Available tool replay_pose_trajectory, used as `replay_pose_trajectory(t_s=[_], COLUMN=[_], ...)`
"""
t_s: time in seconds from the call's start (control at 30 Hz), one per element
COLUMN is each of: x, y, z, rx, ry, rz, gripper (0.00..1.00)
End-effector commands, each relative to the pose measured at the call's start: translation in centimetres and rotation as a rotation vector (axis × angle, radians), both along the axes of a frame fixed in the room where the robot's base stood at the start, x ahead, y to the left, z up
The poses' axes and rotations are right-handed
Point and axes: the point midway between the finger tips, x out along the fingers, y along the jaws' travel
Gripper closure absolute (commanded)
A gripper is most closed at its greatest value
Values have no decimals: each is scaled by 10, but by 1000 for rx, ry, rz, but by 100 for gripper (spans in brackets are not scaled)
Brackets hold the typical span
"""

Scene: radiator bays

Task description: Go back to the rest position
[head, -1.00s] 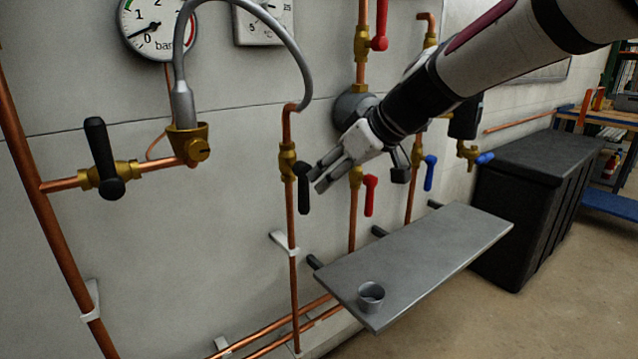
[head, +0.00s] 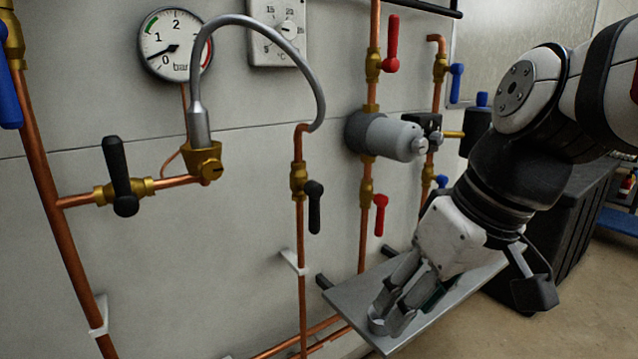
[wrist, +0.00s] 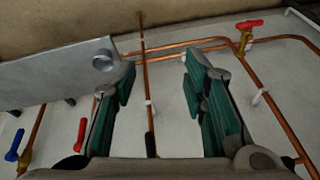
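My gripper (head: 392,312) points down in front of the grey wall shelf (head: 345,299) in the head view. In the wrist view its two green-padded fingers (wrist: 160,75) are spread apart with nothing between them. The small grey cup (head: 376,324) is partly hidden behind the fingers in the head view. In the wrist view the cup (wrist: 103,61) is on the shelf (wrist: 50,82), just left of the left fingertip. I cannot tell how far the fingers are from the cup.
Copper pipes carry a black-handled valve (head: 315,205), another black-handled valve (head: 119,180), and red (head: 392,45) and blue-handled valves. A black bin (head: 583,215) stands behind my arm at the right.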

Motion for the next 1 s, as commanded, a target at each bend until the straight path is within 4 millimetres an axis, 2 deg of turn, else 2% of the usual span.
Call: replay_pose_trajectory(t_s=[0.03, 0.1, 0.2, 0.5, 0.6, 0.83, 1.0], x=[-27, -59, -96, -178, -172, -165, -160], y=[-9, -23, -40, -81, -79, -80, -80], z=[-6, -16, -28, -61, -39, -4, 35], rx=[-24, -56, -96, -199, -194, -185, -176], ry=[36, 93, 155, 276, 260, 219, 177], rz=[-46, -118, -209, -446, -441, -441, -444], gripper=[60, 60, 60, 60, 60, 60, 60])
